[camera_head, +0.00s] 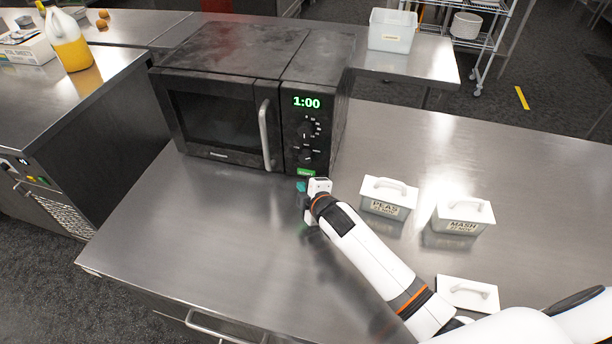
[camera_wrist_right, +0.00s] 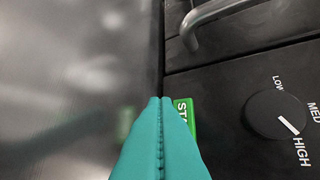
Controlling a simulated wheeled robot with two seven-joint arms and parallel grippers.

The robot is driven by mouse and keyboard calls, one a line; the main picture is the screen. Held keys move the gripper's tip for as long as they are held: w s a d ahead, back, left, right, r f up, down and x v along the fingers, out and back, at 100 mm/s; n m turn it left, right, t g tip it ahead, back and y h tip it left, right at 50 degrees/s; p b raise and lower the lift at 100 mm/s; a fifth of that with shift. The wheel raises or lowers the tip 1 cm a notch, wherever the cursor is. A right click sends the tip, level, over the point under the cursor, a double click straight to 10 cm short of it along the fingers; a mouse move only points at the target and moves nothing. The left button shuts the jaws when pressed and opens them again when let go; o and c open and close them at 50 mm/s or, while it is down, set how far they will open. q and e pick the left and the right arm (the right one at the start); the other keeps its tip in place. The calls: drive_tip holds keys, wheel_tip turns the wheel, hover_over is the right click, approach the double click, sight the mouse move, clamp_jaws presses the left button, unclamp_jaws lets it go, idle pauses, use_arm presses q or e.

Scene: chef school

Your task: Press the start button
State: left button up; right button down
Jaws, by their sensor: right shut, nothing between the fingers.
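The black microwave (camera_head: 225,100) stands on the steel table with its door shut and its display reading 1:00. The green start button (camera_head: 306,172) is at the bottom of its control panel, below two knobs. My right gripper (camera_head: 301,186) is shut and empty, just in front of and slightly below the button. In the right wrist view the teal fingertips (camera_wrist_right: 160,102) are together and overlap the edge of the green start button (camera_wrist_right: 186,118), hiding part of it. I cannot tell whether they touch it. My left gripper is not in view.
A dish labelled PEAS (camera_head: 388,210) and one labelled MASH (camera_head: 463,226) stand on the table right of my right arm. A white lid (camera_head: 468,293) lies nearer. A white bin (camera_head: 391,40) is behind the microwave. The table left of my gripper is clear.

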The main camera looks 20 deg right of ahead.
sight(306, 173)
drive_tip(key=shift+w+d, duration=0.4)
drive_tip(key=shift+w, duration=0.2)
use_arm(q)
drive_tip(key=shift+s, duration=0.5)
use_arm(e)
drive_tip(key=shift+w+d, duration=0.1)
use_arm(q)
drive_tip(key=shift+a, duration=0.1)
use_arm(e)
drive_tip(key=shift+w, duration=0.1)
idle(0.9)
drive_tip(key=shift+w+d, duration=0.25)
